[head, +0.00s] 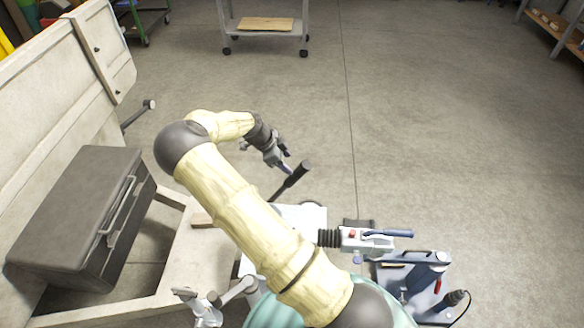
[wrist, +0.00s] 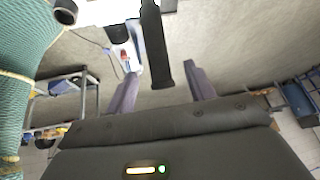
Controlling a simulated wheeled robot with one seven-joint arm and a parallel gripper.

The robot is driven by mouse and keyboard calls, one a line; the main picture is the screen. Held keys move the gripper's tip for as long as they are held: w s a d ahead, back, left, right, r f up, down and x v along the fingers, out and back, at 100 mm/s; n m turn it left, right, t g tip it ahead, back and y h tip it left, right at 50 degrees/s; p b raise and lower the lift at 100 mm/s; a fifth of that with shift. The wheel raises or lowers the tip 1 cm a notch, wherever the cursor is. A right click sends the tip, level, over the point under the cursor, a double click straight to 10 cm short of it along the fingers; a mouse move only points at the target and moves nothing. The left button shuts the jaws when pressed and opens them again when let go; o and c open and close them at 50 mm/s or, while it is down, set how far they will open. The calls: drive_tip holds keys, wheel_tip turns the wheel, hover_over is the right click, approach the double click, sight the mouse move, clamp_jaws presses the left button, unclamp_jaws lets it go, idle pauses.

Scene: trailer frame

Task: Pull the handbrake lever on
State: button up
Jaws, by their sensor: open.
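The handbrake lever (head: 291,180) is a black bar with a thicker dark grip, slanting up to the right from the trailer frame in the head view. In the wrist view the lever (wrist: 155,45) hangs from the top edge, its grip end lying between my two fingers in the picture. My gripper (head: 284,165) is open and close to the upper end of the grip. In the wrist view my gripper (wrist: 161,72) shows purple-grey fingers on either side of the lever, with gaps. No contact shows. The lever's base is partly hidden by my arm.
The grey coupling head (head: 355,238) with a blue handle lies right of the lever. A dark toolbox (head: 75,210) sits on the frame at left, beside a pale upright panel (head: 50,110). A wheeled cart (head: 265,25) stands at the back.

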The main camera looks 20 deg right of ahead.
drive_tip(key=s+v, duration=0.1)
drive_tip(key=v, duration=1)
drive_tip(key=shift+w+b, duration=0.4)
drive_tip(key=shift+w, duration=0.05)
drive_tip(key=shift+r, duration=0.1)
drive_tip(key=s+a+r+n+t+y+p, duration=0.1)
drive_tip(key=s+r+n+y, duration=0.1)
drive_tip(key=s+r+n, duration=0.2)
drive_tip(key=s+a+r+n+t+y+p, duration=0.1)
drive_tip(key=s+a+r+n+y+p, duration=0.1)
drive_tip(key=s+n, duration=0.8)
drive_tip(key=s+a+r+n+t+y+p, duration=0.1)
drive_tip(key=s+r+n, duration=0.4)
drive_tip(key=s, duration=0.6)
drive_tip(key=n+y, duration=0.1)
drive_tip(key=n, duration=0.1)
drive_tip(key=shift+s+a+r+n+t+p, duration=0.15)
drive_tip(key=shift+a+r+n+t+p, duration=0.15)
drive_tip(key=shift+n+p, duration=0.1)
